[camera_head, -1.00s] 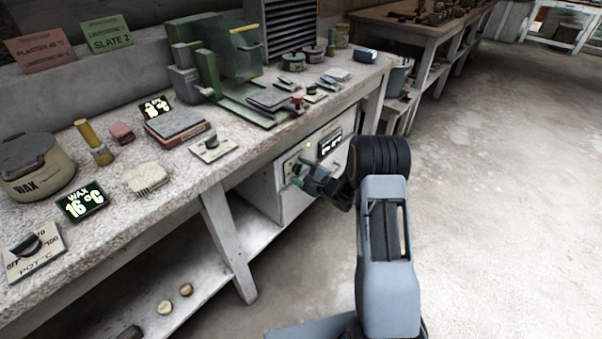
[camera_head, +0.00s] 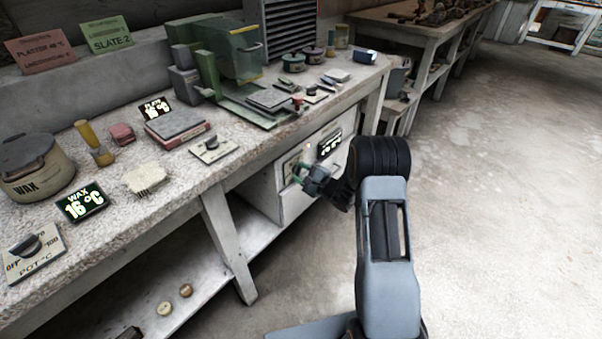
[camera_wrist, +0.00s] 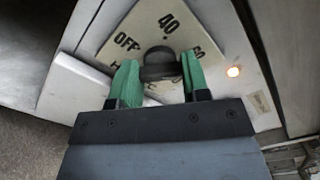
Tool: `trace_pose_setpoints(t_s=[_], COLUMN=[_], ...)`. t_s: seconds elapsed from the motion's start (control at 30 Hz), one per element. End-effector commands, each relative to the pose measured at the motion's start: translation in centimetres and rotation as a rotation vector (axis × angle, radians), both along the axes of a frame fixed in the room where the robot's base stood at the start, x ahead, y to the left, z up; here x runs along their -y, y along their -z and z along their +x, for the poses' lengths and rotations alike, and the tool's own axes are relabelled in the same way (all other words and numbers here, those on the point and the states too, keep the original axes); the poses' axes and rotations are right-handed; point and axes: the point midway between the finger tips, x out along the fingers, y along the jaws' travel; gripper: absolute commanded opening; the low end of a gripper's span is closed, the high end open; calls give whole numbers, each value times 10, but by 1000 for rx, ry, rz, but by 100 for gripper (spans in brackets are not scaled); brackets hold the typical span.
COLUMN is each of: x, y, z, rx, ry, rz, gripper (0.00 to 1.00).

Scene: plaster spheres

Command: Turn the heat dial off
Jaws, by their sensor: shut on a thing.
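The heat dial is a dark knob (camera_wrist: 160,66) on a cream plate (camera_wrist: 135,27) marked OFF and 40, seen in the wrist view. Part of the plate's lettering is hidden behind the gripper. My gripper (camera_wrist: 158,80) has its two green fingers on either side of the knob, shut on it. In the head view my gripper (camera_head: 303,177) is at the front of the white cabinet (camera_head: 297,200) under the bench, and the knob is hidden there.
A display (camera_head: 329,143) is on the cabinet front. Another dial, marked POT °C (camera_head: 30,250), and a wax pot (camera_head: 35,170) stand on the bench (camera_head: 120,225). The floor at right is clear.

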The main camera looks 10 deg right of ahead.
Motion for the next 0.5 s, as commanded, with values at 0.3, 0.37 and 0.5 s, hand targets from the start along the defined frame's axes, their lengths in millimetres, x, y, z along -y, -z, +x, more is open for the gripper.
trace_pose_setpoints(t_s=[0.3, 0.37, 0.5], x=[0, 0, 0], y=[1, 1, 2], z=[-1, -1, -1], rx=[112, 145, 224], ry=[-1, -1, -1], rz=[-157, -202, -311], gripper=[19, 19, 19])
